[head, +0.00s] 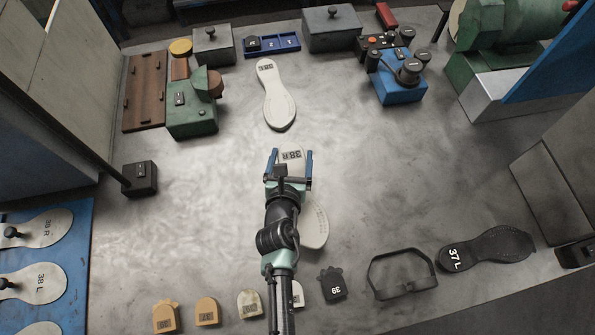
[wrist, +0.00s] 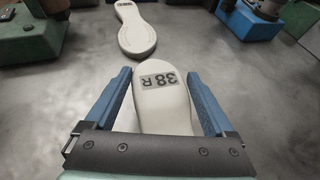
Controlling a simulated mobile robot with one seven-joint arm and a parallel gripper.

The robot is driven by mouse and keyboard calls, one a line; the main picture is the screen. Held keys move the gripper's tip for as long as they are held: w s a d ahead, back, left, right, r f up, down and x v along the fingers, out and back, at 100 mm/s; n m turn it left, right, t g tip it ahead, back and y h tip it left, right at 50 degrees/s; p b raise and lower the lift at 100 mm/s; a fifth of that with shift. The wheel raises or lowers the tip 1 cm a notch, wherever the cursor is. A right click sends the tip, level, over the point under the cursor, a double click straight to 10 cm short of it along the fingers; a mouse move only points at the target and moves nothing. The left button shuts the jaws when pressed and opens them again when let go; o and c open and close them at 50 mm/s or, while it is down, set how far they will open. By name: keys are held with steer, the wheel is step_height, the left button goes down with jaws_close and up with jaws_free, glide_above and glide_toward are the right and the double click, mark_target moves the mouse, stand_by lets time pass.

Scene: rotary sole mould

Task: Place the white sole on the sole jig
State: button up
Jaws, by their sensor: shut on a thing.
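A white sole marked 38 R (head: 291,156) is between the two blue fingers of my gripper (head: 290,161). In the wrist view my gripper (wrist: 158,85) is shut on this white sole (wrist: 165,100), with its label facing up and its lower part hidden by the gripper body. A pale rounded piece (head: 316,228) shows beside my arm; I cannot tell if it is the same sole. Ahead lies another thick, pale sole-shaped piece (head: 278,102), also in the wrist view (wrist: 135,32), apart from the held sole. I cannot tell whether it is the sole jig.
A blue board (head: 75,300) at left bears sole plates marked 38 R and 38 L. A green device (head: 192,118) and a blue device (head: 400,88) flank the far area. A black frame (head: 375,275) and a black 37 L sole (head: 490,248) lie at right.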

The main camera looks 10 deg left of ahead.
steer(key=shift+f+b, duration=1.35)
steer(key=shift+f, duration=0.85)
steer(key=shift+f, duration=0.1)
steer(key=o, duration=1.2)
steer(key=shift+o, duration=0.2)
